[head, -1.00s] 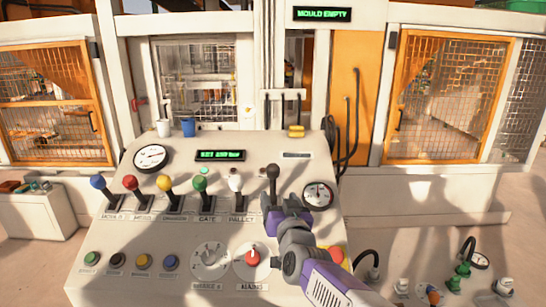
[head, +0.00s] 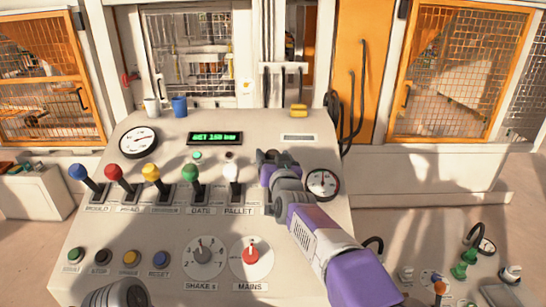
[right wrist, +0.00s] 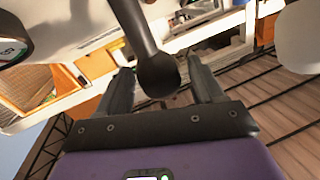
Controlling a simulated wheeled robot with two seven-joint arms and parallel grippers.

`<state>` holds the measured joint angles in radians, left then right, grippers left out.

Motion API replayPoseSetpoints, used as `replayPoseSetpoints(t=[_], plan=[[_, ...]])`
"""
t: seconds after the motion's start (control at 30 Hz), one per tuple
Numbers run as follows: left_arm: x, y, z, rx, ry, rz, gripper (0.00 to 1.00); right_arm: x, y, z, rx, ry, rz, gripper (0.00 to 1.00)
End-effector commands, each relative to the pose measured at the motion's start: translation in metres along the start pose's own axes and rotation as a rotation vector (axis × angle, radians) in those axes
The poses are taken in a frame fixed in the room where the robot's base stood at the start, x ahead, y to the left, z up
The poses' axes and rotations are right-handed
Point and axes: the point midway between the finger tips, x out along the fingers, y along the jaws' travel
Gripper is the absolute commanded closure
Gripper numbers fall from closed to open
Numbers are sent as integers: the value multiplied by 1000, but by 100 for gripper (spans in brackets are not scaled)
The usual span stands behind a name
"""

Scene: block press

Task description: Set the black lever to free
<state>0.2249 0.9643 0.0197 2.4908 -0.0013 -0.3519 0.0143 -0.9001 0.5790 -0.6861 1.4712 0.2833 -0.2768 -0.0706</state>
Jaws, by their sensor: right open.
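The black lever (right wrist: 157,72) shows in the right wrist view, its dark round knob between my right gripper's two fingers, with a gap on both sides. In the head view it is hidden behind my right gripper (head: 272,157), which is over the right end of the lever row. My right gripper is open, its fingers (right wrist: 160,84) either side of the knob. The lever's label and setting cannot be read. My left gripper's fingers are not seen; only a grey part of my arm shows at the bottom left of the head view.
The white-handled pallet lever (head: 234,175) stands just left of my right gripper, with the green lever (head: 191,175) beyond it. A round gauge (head: 322,184) is close on the right. The red mains knob (head: 250,254) and several buttons are lower on the panel (head: 300,225).

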Motion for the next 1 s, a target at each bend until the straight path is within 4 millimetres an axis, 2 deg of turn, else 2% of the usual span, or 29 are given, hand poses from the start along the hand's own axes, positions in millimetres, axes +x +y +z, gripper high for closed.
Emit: replayPoseSetpoints(t=[0.37,0.8,1.0], plan=[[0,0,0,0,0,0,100,5,0,0,1,0,0,34],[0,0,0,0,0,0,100,4,0,0,1,0,0,100],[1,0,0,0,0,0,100,4,-1,1,0,3,-3,100]])
